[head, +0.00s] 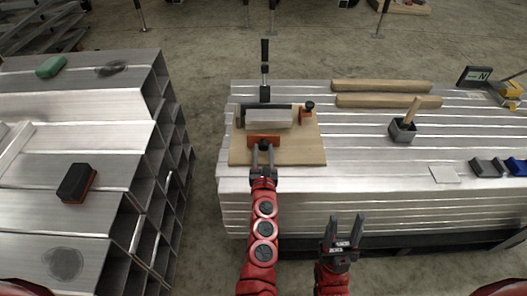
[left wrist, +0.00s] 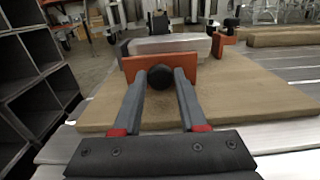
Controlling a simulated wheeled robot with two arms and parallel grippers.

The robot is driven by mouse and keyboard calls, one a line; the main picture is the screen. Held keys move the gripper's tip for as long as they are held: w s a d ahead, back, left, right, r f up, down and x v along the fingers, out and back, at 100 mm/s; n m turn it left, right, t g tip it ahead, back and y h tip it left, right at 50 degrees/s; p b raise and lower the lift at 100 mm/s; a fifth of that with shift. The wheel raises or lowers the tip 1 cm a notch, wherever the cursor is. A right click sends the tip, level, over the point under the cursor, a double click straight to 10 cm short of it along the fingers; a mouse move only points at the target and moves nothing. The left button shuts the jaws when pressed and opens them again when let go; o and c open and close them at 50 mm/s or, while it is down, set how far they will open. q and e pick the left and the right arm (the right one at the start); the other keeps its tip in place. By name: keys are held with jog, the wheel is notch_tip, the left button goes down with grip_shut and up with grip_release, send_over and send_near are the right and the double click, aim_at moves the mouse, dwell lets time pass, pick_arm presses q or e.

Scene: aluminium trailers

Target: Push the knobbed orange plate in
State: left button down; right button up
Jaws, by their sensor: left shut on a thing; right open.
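The knobbed orange plate (head: 258,139) stands on a wooden board (head: 304,156), at the near side of a grey metal block (head: 269,118). In the left wrist view the plate (left wrist: 190,66) is upright with its black knob (left wrist: 160,77) facing me. My left gripper (head: 263,168) is shut on the black knob, one finger on each side. In the left wrist view, my left gripper (left wrist: 160,88) hides the plate's lower middle. My right gripper (head: 344,234) is open and empty, in front of the aluminium stack's near edge.
A second orange piece with a black knob (head: 308,108) sits right of the block. A black-handled clamp (head: 265,75) stands behind it. Wooden bars (head: 381,86) and a grey pot with a brush (head: 403,130) lie right. Another aluminium stack (head: 95,143) stands left, across a gap.

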aim_at(263, 148)
dwell(0.4)
pick_arm(q)
jog(key=w+b, duration=0.2)
jog(key=w, duration=0.1)
jog(key=shift+w+f, duration=0.1)
jog(key=shift+w, duration=0.65)
jog(key=shift+c, duration=2.3)
grip_release()
